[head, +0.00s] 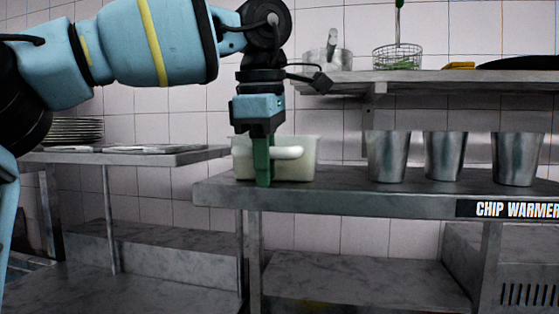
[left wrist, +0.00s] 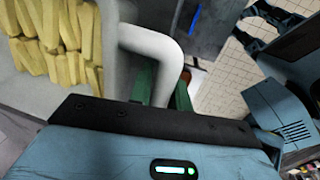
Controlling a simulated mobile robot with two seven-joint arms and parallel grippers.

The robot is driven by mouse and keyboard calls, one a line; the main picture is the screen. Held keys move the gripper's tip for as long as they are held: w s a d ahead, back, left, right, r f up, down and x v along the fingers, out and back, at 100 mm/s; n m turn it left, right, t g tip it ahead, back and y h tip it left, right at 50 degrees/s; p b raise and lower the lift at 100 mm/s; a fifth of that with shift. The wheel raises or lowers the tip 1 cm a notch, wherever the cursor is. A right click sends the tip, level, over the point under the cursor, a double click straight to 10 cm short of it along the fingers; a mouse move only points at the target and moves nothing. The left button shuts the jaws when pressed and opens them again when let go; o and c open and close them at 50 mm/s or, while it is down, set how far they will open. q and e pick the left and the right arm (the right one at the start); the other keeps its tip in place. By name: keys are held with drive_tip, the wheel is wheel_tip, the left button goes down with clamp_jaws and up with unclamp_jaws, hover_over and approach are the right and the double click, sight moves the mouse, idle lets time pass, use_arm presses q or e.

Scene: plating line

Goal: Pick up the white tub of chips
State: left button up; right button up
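The white tub of chips (head: 304,166) stands upright on the steel counter, at its left end. In the left wrist view the tub's pale inside wall (left wrist: 62,96) shows with several yellow chips (left wrist: 50,40) in it. The tub's white handle (head: 288,153) sticks out at the front; it also shows in the left wrist view (left wrist: 152,44). My left gripper (head: 262,172) points straight down at this handle. Its green fingers (left wrist: 164,92) lie close on both sides of the handle and appear shut on it. My right gripper is not in view.
Several metal cups (head: 388,158) stand to the right on the same counter (head: 340,188). A shelf (head: 440,77) above holds a wire basket (head: 397,57) and a pan. A lower table (head: 190,158) with stacked plates (head: 75,131) is at the left.

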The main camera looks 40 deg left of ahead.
use_arm(q)
clamp_jaws()
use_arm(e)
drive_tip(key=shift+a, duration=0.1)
use_arm(q)
drive_tip(key=shift+r, duration=0.1)
drive_tip(key=shift+r, duration=0.1)
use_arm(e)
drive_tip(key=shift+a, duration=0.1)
